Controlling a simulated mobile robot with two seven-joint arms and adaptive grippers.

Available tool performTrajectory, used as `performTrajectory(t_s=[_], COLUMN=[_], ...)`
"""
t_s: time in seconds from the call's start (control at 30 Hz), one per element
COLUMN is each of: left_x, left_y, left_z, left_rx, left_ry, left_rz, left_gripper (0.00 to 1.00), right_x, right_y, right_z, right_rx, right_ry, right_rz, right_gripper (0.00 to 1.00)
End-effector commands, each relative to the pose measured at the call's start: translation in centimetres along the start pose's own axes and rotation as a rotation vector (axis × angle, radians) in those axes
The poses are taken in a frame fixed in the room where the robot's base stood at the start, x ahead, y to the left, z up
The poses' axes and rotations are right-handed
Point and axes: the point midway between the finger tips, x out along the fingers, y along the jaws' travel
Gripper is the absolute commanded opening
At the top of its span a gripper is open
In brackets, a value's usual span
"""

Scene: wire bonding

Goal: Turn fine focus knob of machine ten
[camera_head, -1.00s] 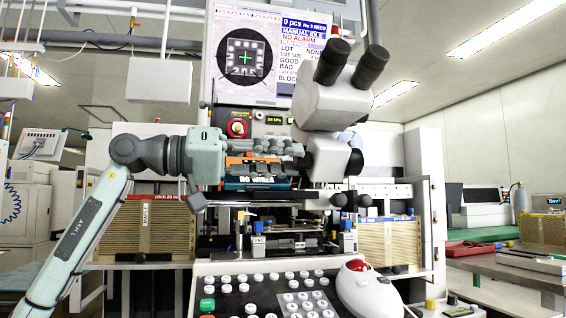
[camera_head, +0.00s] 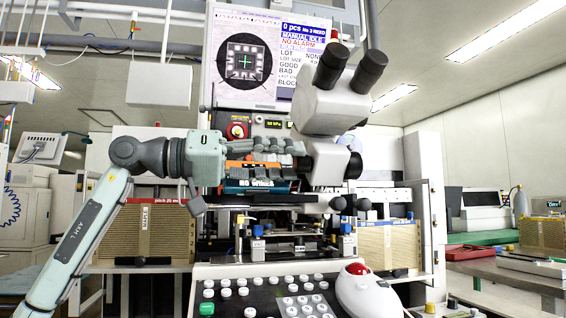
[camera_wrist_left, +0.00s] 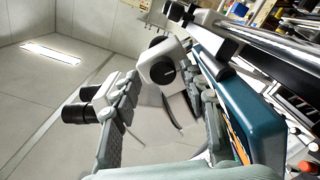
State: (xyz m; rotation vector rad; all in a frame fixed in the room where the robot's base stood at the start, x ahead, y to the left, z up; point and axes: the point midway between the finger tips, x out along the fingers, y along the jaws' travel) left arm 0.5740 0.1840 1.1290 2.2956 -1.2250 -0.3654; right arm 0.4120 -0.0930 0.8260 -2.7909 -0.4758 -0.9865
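The microscope (camera_head: 335,95) stands in front of the machine, with its two dark eyepieces at the top. A dark round focus knob (camera_head: 355,166) sits on the right of its lower white body; whether it is the fine one cannot be told. In the left wrist view a dark round knob (camera_wrist_left: 163,72) lies beyond and between my finger ends. My left gripper (camera_head: 300,155) reaches in from the left, its fingers apart and close to the left of the microscope's lower body. It is open and empty in the left wrist view (camera_wrist_left: 163,88). My right gripper is not in view.
The screen (camera_head: 247,58) reads "MANUAL IDLE". A keypad (camera_head: 262,298) and a white trackball unit with a red ball (camera_head: 358,268) are below. Brown magazines (camera_head: 150,230) stand at the side. The teal front panel is close to my fingers.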

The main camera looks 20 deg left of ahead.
Motion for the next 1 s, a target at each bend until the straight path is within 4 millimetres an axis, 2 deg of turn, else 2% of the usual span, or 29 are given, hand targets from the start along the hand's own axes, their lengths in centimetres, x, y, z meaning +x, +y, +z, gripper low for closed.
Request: performTrajectory(t_s=[0.37,0.8,1.0], left_x=[-0.6,-6.7,-7.9], left_y=[-0.5,-0.3,-0.1], left_z=[0.0,0.0,0.0], left_rx=[-0.005,-0.004,-0.001], left_ry=[0.0,0.0,-0.001], left_rz=[-0.008,-0.008,-0.005], left_gripper=[0.48,0.48,0.48], right_x=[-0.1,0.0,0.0], right_y=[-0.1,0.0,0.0], right_z=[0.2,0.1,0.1], right_rx=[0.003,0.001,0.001], right_ry=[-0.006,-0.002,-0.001], right_rz=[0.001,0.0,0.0], right_gripper=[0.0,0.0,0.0])
